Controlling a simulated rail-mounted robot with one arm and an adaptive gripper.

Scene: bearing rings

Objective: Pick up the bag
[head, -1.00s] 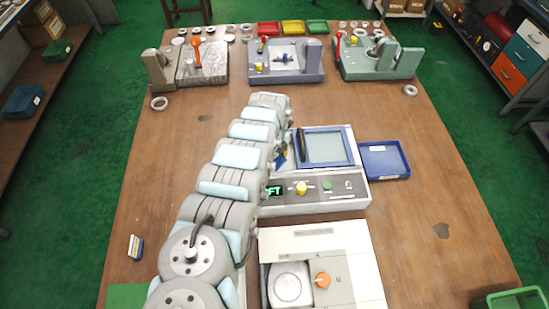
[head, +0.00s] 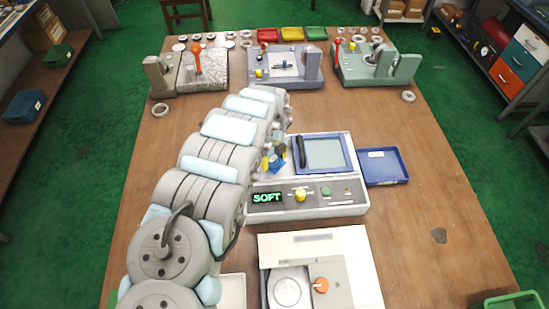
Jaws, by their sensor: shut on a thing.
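I cannot clearly make out a bag. A crinkled silvery sheet (head: 210,66) lies on the left fixture at the back, under an orange-red lever; I cannot tell whether it is a bag. My gripper (head: 274,158) is at the far end of my arm, just left of the bench unit with the blue-framed screen. Only small blue, yellow and grey parts show there. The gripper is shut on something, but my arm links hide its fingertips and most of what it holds.
Three fixtures and several rings line the back. The table's right side is mostly clear.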

